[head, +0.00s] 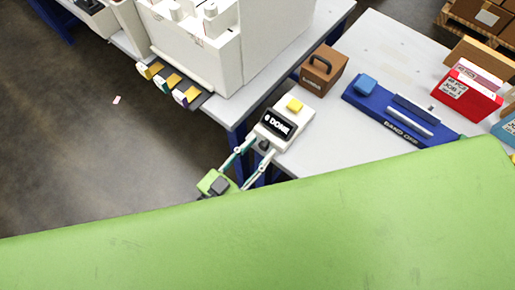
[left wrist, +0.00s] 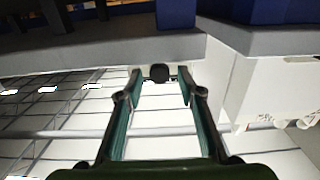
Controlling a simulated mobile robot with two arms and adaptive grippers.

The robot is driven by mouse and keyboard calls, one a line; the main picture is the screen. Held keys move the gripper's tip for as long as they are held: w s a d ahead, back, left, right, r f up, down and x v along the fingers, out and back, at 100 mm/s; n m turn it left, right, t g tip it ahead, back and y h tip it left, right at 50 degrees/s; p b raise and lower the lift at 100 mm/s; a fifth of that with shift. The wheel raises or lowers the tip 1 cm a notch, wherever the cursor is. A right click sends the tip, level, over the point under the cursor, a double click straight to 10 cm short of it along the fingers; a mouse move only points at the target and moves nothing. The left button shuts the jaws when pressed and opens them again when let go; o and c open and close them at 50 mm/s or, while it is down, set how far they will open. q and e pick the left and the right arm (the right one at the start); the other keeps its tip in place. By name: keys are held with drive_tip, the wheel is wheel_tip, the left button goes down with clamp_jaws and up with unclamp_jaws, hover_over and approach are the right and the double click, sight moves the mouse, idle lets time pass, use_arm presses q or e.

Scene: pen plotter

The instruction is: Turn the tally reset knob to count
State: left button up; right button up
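The tally box (head: 285,120) is a white box at the left front edge of the grey table. Its dark display reads "0 DONE", and a yellow button (head: 295,105) sits on its top. The black reset knob (head: 264,145) is on its near side and also shows in the left wrist view (left wrist: 160,73). My left gripper (head: 259,150) is open, one finger on each side of the knob. In the left wrist view its fingertips (left wrist: 159,78) flank the knob with visible gaps on both sides. My right gripper is not in view.
A brown handled block (head: 323,69) and a blue tray (head: 400,110) marked "BAND OFF" stand behind and right of the tally box. A white machine (head: 220,50) stands on the neighbouring table. A large green surface covers the lower head view.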

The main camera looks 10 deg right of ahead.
use_arm(q)
clamp_jaws()
drive_tip(key=shift+n, duration=0.7)
unclamp_jaws()
drive_tip(key=shift+a, duration=0.1)
drive_tip(key=v, duration=1.2)
